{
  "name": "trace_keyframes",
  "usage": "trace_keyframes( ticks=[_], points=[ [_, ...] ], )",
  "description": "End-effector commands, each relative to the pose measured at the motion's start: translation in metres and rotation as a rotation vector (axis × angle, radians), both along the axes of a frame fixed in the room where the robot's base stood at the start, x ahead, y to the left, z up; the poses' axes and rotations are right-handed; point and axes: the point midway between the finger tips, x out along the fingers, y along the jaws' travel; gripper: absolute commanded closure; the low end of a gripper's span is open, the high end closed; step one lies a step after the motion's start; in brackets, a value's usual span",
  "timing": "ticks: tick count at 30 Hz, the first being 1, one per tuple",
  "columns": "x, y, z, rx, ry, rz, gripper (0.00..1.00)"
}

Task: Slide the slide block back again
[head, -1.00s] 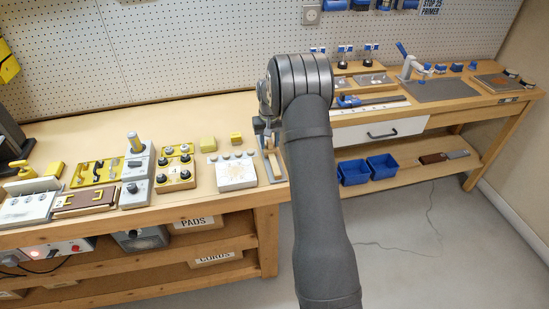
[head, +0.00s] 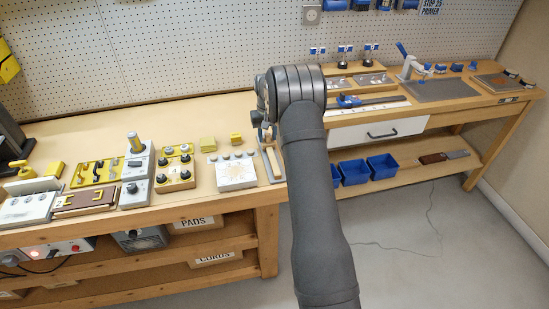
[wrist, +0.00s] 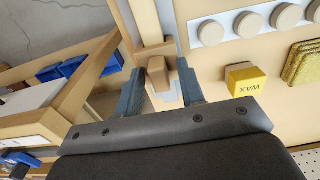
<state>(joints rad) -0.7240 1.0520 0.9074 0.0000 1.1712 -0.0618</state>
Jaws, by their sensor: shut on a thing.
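The slide block (wrist: 156,62), light brown wood, sits at the end of a wooden rail (wrist: 144,18) in the wrist view. My gripper (wrist: 163,80) has a finger on each side of it and is shut on it. In the head view the slide's rail (head: 273,163) lies at the bench's right end. My gripper (head: 264,130) is at its far end there, and my arm hides much of it and the block.
Left of the slide stands a white board with round grey knobs (head: 236,173). A yellow wax block (wrist: 245,79) lies close to my right finger in the wrist view. Blue bins (head: 383,167) and a white drawer (head: 380,131) are to the right, past a gap in the bench.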

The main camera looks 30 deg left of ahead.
Motion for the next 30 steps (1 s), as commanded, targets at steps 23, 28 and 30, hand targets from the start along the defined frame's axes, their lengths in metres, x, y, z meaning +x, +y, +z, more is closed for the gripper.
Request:
trace_keyframes(
  ticks=[23, 28, 30],
  points=[
    [0.018, 0.018, -0.014, -0.015, 0.016, 0.000, 0.84],
    [0.024, 0.024, -0.014, -0.016, 0.017, 0.000, 0.84],
    [0.027, 0.026, -0.014, -0.016, 0.017, 0.000, 0.84]
  ],
)
